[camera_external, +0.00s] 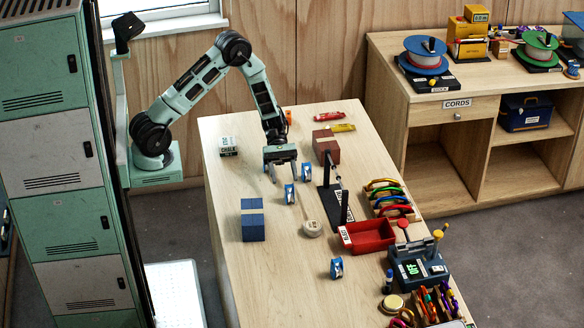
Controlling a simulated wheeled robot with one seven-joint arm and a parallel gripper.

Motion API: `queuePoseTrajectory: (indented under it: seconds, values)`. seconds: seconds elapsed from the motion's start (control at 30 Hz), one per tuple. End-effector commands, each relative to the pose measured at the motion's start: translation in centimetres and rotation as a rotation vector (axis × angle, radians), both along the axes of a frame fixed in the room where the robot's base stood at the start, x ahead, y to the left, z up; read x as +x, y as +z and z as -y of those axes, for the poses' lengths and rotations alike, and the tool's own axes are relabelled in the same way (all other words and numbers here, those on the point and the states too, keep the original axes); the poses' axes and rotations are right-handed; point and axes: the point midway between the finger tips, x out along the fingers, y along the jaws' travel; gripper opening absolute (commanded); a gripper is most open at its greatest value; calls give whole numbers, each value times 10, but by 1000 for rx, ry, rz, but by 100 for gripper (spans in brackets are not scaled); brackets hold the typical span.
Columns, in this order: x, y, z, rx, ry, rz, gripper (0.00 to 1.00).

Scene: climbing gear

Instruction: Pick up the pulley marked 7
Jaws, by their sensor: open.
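Several small blue-and-white pulleys stand on the wooden table.
A blue block (253,220) lies left of the pulleys, with a chalk box (228,146) farther back. A black stand (335,195), brown block (326,147) and round tape-like item (312,228) are close by. A red bin (368,236), carabiner rack (388,197) and device (418,268) line the right edge.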

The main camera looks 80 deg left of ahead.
Motion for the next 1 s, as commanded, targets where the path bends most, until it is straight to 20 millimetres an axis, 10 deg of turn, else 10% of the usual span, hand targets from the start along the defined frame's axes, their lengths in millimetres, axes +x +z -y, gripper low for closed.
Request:
queuePoseTrajectory:
  seconds: [0.63,0.97,1.0]
  values:
    - [6,-24,70,-1,-3,-1,54]
    - [6,-28,75,0,1,-1,54]
    - [6,-28,75,0,1,-1,42]
